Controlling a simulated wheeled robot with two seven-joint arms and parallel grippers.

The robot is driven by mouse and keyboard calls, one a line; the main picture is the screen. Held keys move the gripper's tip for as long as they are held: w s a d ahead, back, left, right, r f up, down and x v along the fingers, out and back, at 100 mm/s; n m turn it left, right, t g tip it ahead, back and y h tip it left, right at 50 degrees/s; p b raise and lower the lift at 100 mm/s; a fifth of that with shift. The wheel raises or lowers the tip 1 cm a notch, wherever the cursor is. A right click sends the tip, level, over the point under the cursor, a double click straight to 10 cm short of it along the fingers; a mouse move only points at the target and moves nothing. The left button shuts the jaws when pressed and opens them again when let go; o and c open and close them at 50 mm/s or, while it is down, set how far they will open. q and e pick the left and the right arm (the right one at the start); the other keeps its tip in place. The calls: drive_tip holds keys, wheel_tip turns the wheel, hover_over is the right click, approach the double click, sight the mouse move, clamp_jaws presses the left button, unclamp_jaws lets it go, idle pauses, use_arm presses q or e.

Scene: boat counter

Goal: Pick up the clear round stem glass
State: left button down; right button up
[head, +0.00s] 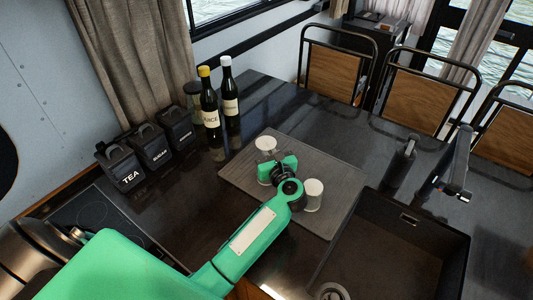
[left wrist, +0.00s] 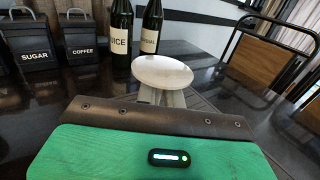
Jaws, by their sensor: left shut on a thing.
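The clear round stem glass (head: 265,145) shows as a pale, whitish round top just beyond my left gripper (head: 273,164) in the head view, above the grey mat (head: 237,178). In the left wrist view its pale round top (left wrist: 162,70) sits above the finger ends of my left gripper (left wrist: 160,97), which are shut on it. The green wrist hides its lower part, and I cannot tell whether it touches the mat. A second pale glass (head: 313,193) stands on the mat, right of the gripper. My right gripper is not in view.
Two dark bottles, yellow-capped (head: 210,112) and white-capped (head: 229,97), stand behind left, beside a jar (head: 193,98). Black canisters marked tea (head: 125,170), sugar (head: 153,146) and coffee (head: 176,125) line the left. A sink (head: 400,247), dispenser (head: 401,162) and tap (head: 457,165) are right.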

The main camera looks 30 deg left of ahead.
use_arm(q)
drive_tip(key=shift+r, duration=0.45)
wheel_tip(320, 180, up, 19)
drive_tip(key=b, duration=0.4)
drive_tip(key=shift+f, duration=0.1)
